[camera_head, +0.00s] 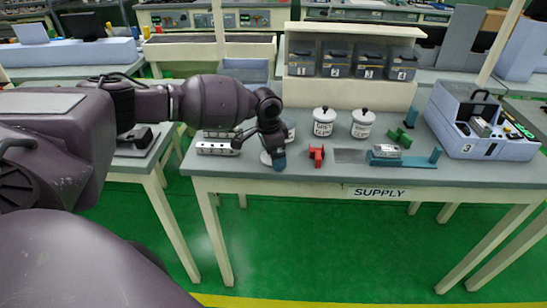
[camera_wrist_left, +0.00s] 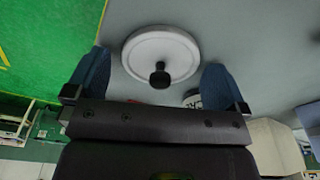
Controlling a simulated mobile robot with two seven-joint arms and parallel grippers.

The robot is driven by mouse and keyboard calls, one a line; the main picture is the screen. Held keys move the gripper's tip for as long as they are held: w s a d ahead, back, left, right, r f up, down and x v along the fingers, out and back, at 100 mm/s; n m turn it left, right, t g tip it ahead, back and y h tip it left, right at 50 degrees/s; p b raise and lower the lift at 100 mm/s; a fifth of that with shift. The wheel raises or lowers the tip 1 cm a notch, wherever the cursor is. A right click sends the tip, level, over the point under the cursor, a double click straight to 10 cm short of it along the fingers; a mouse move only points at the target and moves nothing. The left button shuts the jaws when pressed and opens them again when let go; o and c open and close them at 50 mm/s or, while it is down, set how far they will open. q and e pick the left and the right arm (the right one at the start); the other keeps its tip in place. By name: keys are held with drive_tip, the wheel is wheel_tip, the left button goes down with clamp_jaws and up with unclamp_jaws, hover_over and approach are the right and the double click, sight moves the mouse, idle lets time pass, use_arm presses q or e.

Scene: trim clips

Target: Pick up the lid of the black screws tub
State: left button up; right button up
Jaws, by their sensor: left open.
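A round white lid with a black knob (camera_wrist_left: 160,50) shows in the left wrist view, seen from above. It appears to lie on the grey table near its front edge. In the head view only a white sliver of it (camera_head: 265,158) shows beside my left gripper (camera_head: 276,160). The gripper is open and points down over the lid, its blue fingers (camera_wrist_left: 155,80) on either side of it with gaps. A white tub with dark lettering (camera_wrist_left: 192,98) is mostly hidden behind the gripper; its label is unreadable. My right gripper is not in view.
Two white lidded tubs (camera_head: 324,122) (camera_head: 362,124) stand to the right. A red block (camera_head: 317,155), green parts (camera_head: 401,138) and a blue fixture (camera_head: 402,161) lie on the table. A silver rack (camera_head: 217,144) is left of the gripper. Numbered grey bins (camera_head: 370,62) fill the back shelf.

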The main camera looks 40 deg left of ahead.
use_arm(q)
drive_tip(key=shift+r, duration=0.1)
drive_tip(key=c, duration=0.8)
